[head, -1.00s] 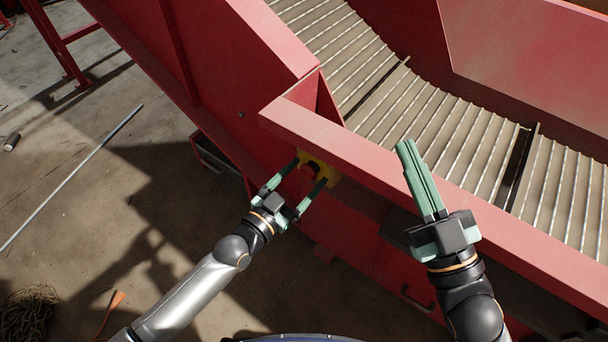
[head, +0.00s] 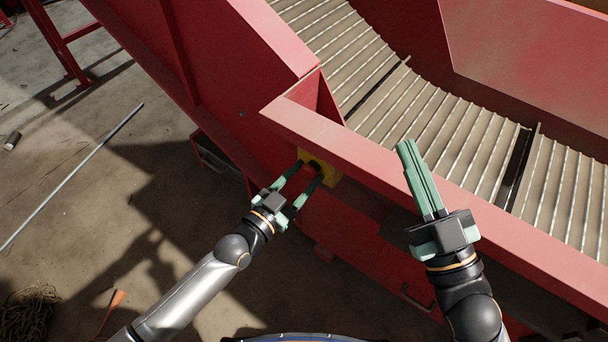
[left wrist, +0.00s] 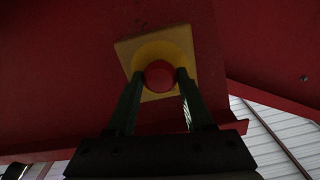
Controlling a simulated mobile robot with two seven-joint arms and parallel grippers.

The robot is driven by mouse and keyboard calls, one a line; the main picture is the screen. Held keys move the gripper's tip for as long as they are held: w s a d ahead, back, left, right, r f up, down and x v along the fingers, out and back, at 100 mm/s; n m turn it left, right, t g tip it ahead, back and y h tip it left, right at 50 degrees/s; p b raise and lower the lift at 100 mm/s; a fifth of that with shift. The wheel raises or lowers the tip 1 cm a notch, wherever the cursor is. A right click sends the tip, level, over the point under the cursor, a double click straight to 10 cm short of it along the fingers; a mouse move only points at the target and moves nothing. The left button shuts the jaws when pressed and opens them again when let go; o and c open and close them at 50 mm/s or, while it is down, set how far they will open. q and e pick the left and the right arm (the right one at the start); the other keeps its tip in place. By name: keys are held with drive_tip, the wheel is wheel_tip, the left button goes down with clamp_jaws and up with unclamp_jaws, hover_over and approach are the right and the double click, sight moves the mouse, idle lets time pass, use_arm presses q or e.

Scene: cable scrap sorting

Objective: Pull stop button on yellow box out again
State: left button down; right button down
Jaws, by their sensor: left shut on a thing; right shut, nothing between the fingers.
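The yellow box (head: 328,176) is fixed on the red machine side, under the sloping red rail. In the left wrist view the yellow box (left wrist: 183,42) shows as a square plate with a round yellow collar. The red stop button (left wrist: 159,75) sits in front of this collar; in the head view the button (head: 310,170) is partly hidden by fingers. My left gripper (head: 304,176) is shut on the button, one finger on each side, as the left wrist view of the gripper (left wrist: 161,78) also shows. My right gripper (head: 405,146) is shut and empty, above the rail.
The red rail (head: 390,170) runs diagonally just above the box. Behind it is a ribbed conveyor belt (head: 440,125). The concrete floor at left holds a long thin rod (head: 75,172) and a coil of rope (head: 30,312).

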sight(401, 180)
use_arm(q)
drive_tip(key=shift+s+a+p, duration=0.45)
drive_tip(key=shift+s+p, duration=0.05)
drive_tip(key=shift+s, duration=0.1)
use_arm(e)
drive_tip(key=f, duration=0.1)
drive_tip(key=f+m+g+h, duration=0.1)
drive_tip(key=f, duration=0.1)
drive_tip(key=w+f+g+h, duration=0.1)
drive_tip(key=f, duration=0.1)
drive_tip(key=shift+f+m, duration=0.2)
drive_tip(key=shift+m, duration=0.1)
use_arm(q)
drive_tip(key=shift+c, duration=1.4)
unclamp_jaws()
use_arm(e)
drive_tip(key=shift+s+r, duration=0.1)
use_arm(q)
drive_tip(key=shift+s+a, duration=0.1)
drive_tip(key=shift+s, duration=0.05)
use_arm(e)
drive_tip(key=shift+s+a, duration=0.1)
